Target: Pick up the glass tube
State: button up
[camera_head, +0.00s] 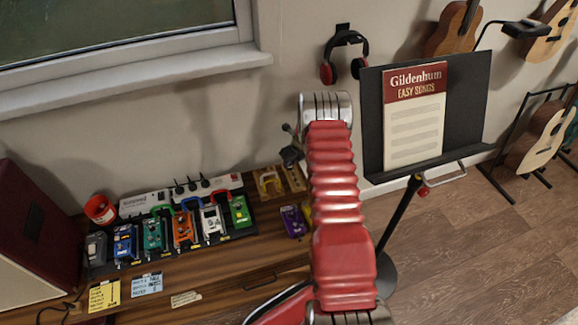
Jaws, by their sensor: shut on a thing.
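My red ribbed arm (335,195) rises through the middle of the picture and ends at the top in a metal joint. I cannot make out my gripper or its jaws; they may be hidden behind the arm. A small dark jointed piece (291,154) shows just left of the arm, above the bench, and I cannot tell what it is. I see no glass tube in this view.
The wooden bench (225,275) holds a pedal board with several coloured pedals, a red cup (100,209), a purple pedal (293,222) and paper notes (104,295). A music stand (471,110) with a songbook stands right of my arm. Headphones (328,72) and guitars hang on the wall.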

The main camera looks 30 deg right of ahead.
jog(key=shift+c, duration=0.9)
jog(key=shift+r, duration=0.15)
notch_tip(320, 180, up, 10)
jog(key=shift+f, duration=0.1)
jog(key=shift+a, duration=0.1)
